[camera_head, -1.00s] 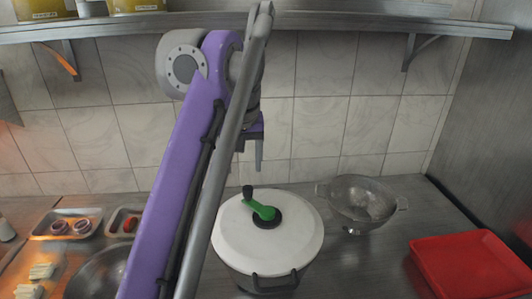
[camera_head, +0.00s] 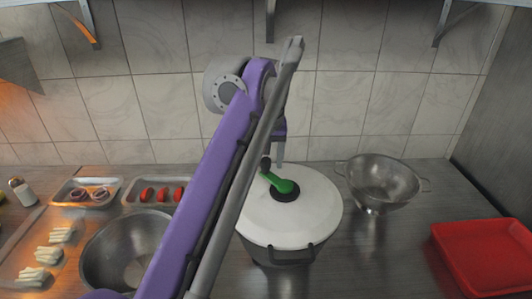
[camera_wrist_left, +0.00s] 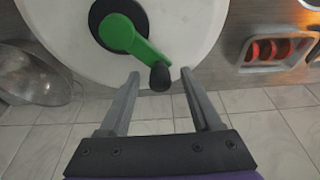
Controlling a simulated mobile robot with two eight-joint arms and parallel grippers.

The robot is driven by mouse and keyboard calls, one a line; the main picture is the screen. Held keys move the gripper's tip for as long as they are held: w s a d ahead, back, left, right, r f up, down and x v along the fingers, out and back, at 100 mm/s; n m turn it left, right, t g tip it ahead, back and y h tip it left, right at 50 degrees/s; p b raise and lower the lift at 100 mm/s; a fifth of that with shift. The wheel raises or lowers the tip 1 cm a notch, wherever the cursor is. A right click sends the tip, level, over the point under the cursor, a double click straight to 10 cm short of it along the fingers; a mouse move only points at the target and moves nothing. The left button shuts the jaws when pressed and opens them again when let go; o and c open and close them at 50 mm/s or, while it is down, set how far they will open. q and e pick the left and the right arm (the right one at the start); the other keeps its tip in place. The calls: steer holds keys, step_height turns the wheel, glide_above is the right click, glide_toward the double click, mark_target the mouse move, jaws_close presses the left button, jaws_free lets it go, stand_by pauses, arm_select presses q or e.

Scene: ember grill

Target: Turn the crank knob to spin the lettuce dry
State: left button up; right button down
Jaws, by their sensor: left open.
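The salad spinner's white lid (camera_head: 310,218) sits on its pot, right of my purple left arm. A green crank (camera_head: 283,185) is mounted on the lid, and its black knob (camera_head: 266,164) points to the back left. In the left wrist view the green crank (camera_wrist_left: 124,36) points its black knob (camera_wrist_left: 160,76) toward my left gripper (camera_wrist_left: 160,82). The gripper's two fingers are apart, with the knob showing between their tips; no contact shows. In the head view my left gripper (camera_head: 279,160) hangs just behind the knob, partly hidden by my arm. My right gripper is not in view.
A metal colander (camera_head: 383,180) stands right of the spinner, and a red tray (camera_head: 482,255) lies at the far right. A steel bowl (camera_head: 100,250) and trays of tomato (camera_head: 147,193) and onion (camera_head: 85,191) are at left. The tiled wall (camera_head: 345,90) is close behind.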

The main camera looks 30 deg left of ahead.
arm_select(q)
steer(key=shift+f, duration=0.1)
jaws_close()
stand_by(0.3)
